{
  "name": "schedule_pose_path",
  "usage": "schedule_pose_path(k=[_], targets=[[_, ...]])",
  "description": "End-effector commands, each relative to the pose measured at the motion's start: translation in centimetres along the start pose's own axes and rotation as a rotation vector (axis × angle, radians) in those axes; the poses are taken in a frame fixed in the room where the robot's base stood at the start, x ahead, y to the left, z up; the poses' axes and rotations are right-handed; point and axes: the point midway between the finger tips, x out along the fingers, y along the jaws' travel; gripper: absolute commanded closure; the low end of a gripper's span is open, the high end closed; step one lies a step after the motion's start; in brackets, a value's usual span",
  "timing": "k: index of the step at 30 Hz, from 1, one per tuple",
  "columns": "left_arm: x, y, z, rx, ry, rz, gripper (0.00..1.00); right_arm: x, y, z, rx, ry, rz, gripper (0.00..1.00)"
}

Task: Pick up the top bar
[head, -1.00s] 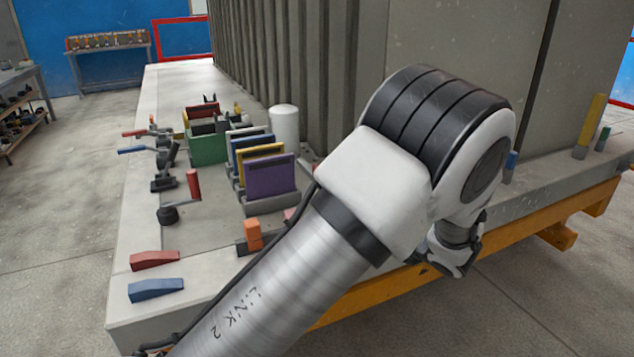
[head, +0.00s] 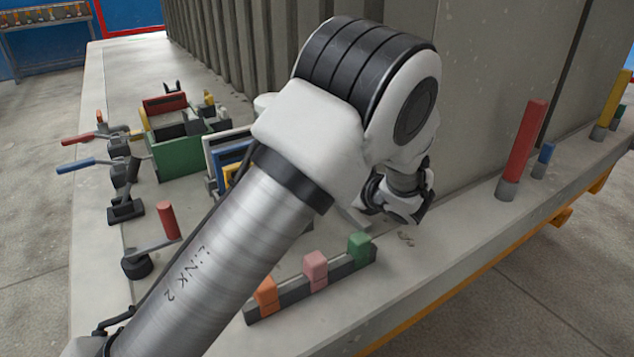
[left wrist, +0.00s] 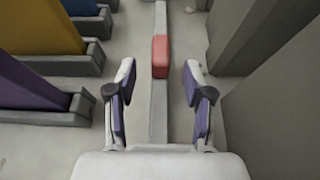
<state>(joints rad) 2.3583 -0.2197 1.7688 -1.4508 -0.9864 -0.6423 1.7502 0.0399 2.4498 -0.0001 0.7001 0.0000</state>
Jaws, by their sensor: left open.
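A long grey bar with a red block (left wrist: 160,57) on it runs lengthwise up the middle of the left wrist view. I take it to be the top bar, but cannot be sure. My left gripper (left wrist: 160,105) is open, with its purple-padded fingers apart on either side of the bar's line; nothing is held. In the head view my left gripper (head: 402,212) is above the bench, beside the grey wall and partly hidden by my arm. I cannot match the grey bar with certainty in the head view. My right gripper is not in view.
A low grey rack (head: 290,297) holds orange, pink and green blocks near the bench front. Coloured panels stand in slots, yellow (left wrist: 40,27) among them. A tall red post (head: 524,145) stands at right. The grey wall (left wrist: 290,100) closes the right side.

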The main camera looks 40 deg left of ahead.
Motion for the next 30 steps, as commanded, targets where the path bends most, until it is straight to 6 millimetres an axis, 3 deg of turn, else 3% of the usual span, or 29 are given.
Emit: schedule_pose_path(k=[9,17,18,22,30], targets=[[5.3,0.0,-0.4,-0.002,0.003,0.004,0.48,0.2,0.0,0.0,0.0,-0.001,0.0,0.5],[6.2,-0.1,-0.2,0.0,0.0,0.001,0.48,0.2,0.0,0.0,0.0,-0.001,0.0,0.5],[6.2,-0.1,-0.2,0.0,0.0,0.001,0.51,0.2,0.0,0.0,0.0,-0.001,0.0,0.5],[6.2,-0.1,-0.2,0.0,0.0,0.001,0.97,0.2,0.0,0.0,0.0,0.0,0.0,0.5],[6.1,-0.1,-0.2,0.0,0.0,0.001,1.0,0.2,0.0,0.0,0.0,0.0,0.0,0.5]])
